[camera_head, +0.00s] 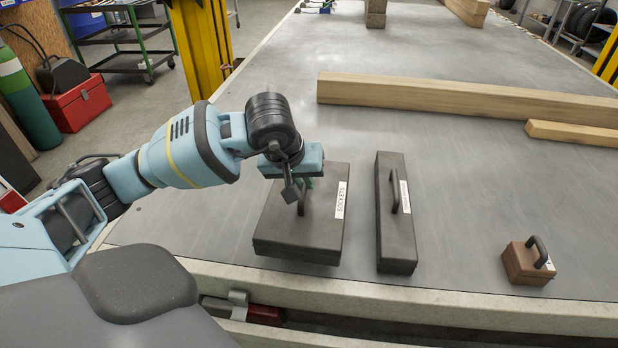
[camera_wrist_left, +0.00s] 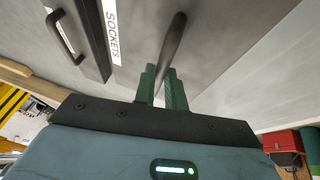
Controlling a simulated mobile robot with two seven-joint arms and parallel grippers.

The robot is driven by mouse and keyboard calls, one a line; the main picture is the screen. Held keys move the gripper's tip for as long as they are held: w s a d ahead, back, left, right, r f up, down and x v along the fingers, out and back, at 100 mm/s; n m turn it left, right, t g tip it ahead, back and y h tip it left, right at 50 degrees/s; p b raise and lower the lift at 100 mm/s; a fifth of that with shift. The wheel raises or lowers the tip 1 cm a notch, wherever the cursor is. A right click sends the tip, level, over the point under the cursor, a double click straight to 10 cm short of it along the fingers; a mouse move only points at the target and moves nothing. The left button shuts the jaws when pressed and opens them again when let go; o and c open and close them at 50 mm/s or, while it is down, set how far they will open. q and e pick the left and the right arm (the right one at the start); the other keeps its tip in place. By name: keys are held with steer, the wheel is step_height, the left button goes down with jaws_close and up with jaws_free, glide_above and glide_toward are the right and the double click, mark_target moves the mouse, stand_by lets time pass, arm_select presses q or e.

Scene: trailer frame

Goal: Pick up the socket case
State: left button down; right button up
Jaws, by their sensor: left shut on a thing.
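The socket case (camera_head: 290,228) is a flat dark grey box with a white "SOCKETS" label along its right side and an arched handle on top. My left gripper (camera_head: 304,186) is above its lid, fingers pointing down. In the left wrist view the green fingers (camera_wrist_left: 164,88) are shut on the case's dark handle (camera_wrist_left: 175,40), with the label (camera_wrist_left: 113,30) to the left. The case is at or just above the table; I cannot tell if its underside touches. My arm hides part of its far left edge. My right gripper is not in view.
A long narrow dark case (camera_head: 396,225) stands close to the right, with a gap between. A small brown case (camera_head: 527,264) is farther right. A long wooden beam (camera_head: 450,98) and a shorter one (camera_head: 570,134) lie behind. The grey table (camera_head: 470,190) is bare between them.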

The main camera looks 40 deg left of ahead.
arm_select(q)
steer(key=r, duration=0.1)
glide_above(266, 240)
steer(key=w, duration=0.1)
steer(key=shift+w+a+r+b, duration=0.15)
steer(key=shift+b, duration=0.25)
steer(key=shift+s, duration=0.8)
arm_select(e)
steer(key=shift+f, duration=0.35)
arm_select(q)
steer(key=shift+d, duration=0.2)
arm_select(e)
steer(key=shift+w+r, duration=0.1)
